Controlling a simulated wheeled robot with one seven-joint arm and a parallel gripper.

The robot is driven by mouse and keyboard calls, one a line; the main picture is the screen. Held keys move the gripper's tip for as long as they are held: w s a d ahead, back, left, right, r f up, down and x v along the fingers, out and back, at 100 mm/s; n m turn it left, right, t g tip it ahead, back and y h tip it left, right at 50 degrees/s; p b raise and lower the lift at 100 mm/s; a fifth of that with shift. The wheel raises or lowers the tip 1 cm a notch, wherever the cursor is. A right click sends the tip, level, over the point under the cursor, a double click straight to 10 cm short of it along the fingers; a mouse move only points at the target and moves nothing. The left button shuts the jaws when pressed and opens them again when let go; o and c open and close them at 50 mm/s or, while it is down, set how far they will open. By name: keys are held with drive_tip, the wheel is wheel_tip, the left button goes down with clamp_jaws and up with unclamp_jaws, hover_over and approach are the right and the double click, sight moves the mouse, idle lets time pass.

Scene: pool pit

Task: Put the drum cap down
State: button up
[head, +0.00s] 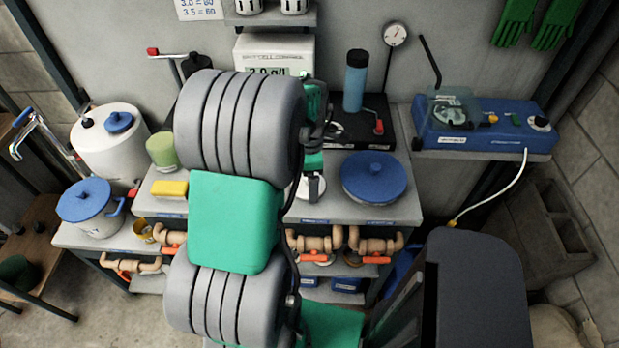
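A white drum (108,148) stands at the left end of the bench, with a small round blue cap (119,122) on its top. A wide blue lid with a knob (375,178) lies on the bench right of my arm. I cannot tell for sure which blue piece is the drum cap. My large grey and green arm fills the middle of the view and hides the bench behind it.
A blue-lidded pot (90,209), a green cup (162,150) and a yellow sponge (170,189) stand left of my arm. A blue bottle (355,82) stands behind. A blue device (487,128) sits on the right shelf. Pipes with orange-handled valves (316,243) run below.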

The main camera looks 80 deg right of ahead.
drive_tip(key=shift+o, duration=0.8)
drive_tip(key=shift+r, duration=0.1)
wheel_tip(320, 180, up, 12)
drive_tip(key=b, duration=0.2)
drive_tip(key=w+a+r, duration=0.1)
drive_tip(key=w+a, duration=0.5)
drive_tip(key=w, duration=0.6)
drive_tip(key=w+a+m+t+h, duration=0.1)
drive_tip(key=w+a+m, duration=0.1)
drive_tip(key=w+a, duration=0.9)
drive_tip(key=w+a+f+m+t, duration=0.1)
drive_tip(key=a, duration=1.1)
drive_tip(key=w+a+f+m+t+y, duration=0.1)
drive_tip(key=a, duration=1.1)
drive_tip(key=shift+w+a+m+t, duration=0.3)
drive_tip(key=shift+w, duration=0.05)
